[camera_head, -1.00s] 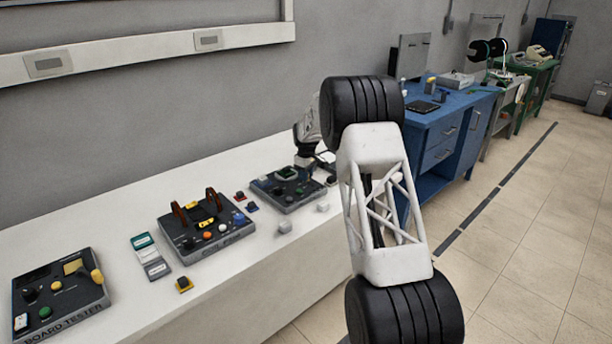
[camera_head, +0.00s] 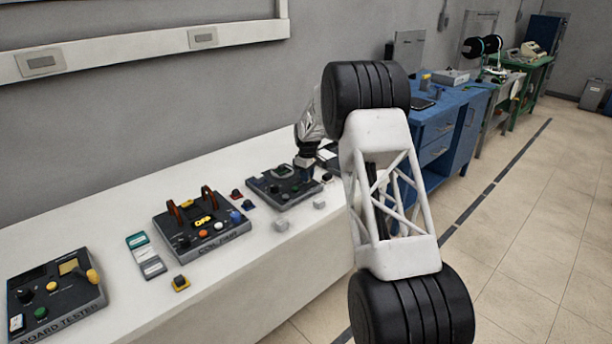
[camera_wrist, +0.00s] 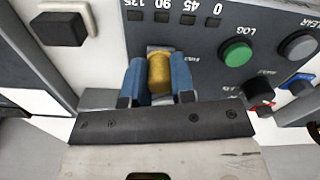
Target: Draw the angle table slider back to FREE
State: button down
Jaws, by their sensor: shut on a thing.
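In the wrist view, a brass-coloured slider knob (camera_wrist: 160,74) sits between the two blue fingers of my gripper (camera_wrist: 158,82), which is shut on it. The knob is on the dark panel (camera_wrist: 207,75), close to a row of printed angle marks that includes 90, 45 and 0. Small lettering beside the knob is too small to read surely. In the head view, my gripper (camera_head: 303,162) reaches down to the back edge of the dark device (camera_head: 268,188) on the white bench. The knob cannot be made out there.
A green LOG button (camera_wrist: 236,53) and a grey button (camera_wrist: 298,44) lie to the right in the wrist view. A black block (camera_wrist: 60,28) stands at left. The coil panel (camera_head: 217,238) and board tester (camera_head: 75,303) stand further left on the bench.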

jog(key=shift+s+d, duration=0.1)
jog(key=shift+s, duration=0.05)
jog(key=c, duration=1)
grip_release()
jog(key=shift+o, duration=0.2)
jog(key=shift+r, duration=0.1)
jog(key=shift+r, duration=3.75)
jog(key=shift+r, duration=0.15)
